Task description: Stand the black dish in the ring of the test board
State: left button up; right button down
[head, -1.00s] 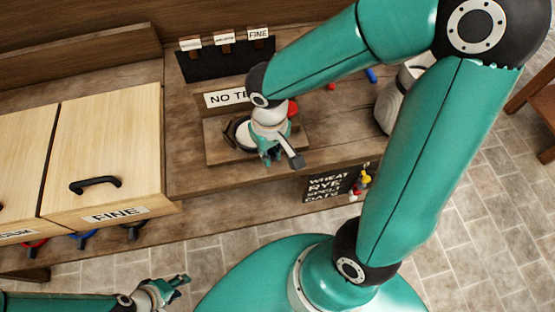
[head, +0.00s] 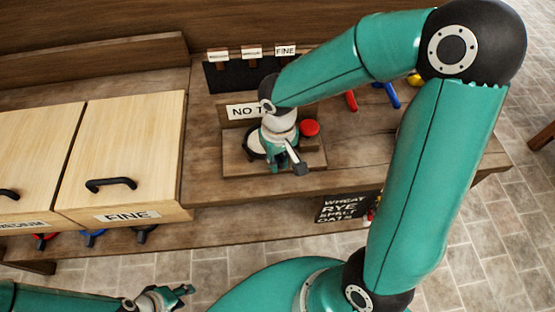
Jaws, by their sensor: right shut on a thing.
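The test board (head: 235,163) is a brown wooden board on the bench, with a red button (head: 310,128) at its right. A round black-rimmed thing with a white inside, seemingly the black dish (head: 249,150), is over the board's left half. My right gripper (head: 279,162) is at its right edge, low over the board, shut on it as far as I can tell. A short bar with a dark end (head: 299,167) sticks out beside the fingers. The ring cannot be told apart from the dish. My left gripper (head: 183,292) is empty and looks open, low in front of the bench.
Pale wooden boxes (head: 125,150) with black handles stand left of the board. A partly hidden sign (head: 240,112) stands behind it, and a black rack (head: 225,75) with labels further back. A red rod (head: 351,101) and blue rod (head: 392,95) lie to the right.

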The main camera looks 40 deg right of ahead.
jog(key=c, duration=1.1)
grip_release()
jog(key=shift+r, duration=0.15)
notch_tip(320, 180, up, 12)
jog(key=shift+f, duration=0.2)
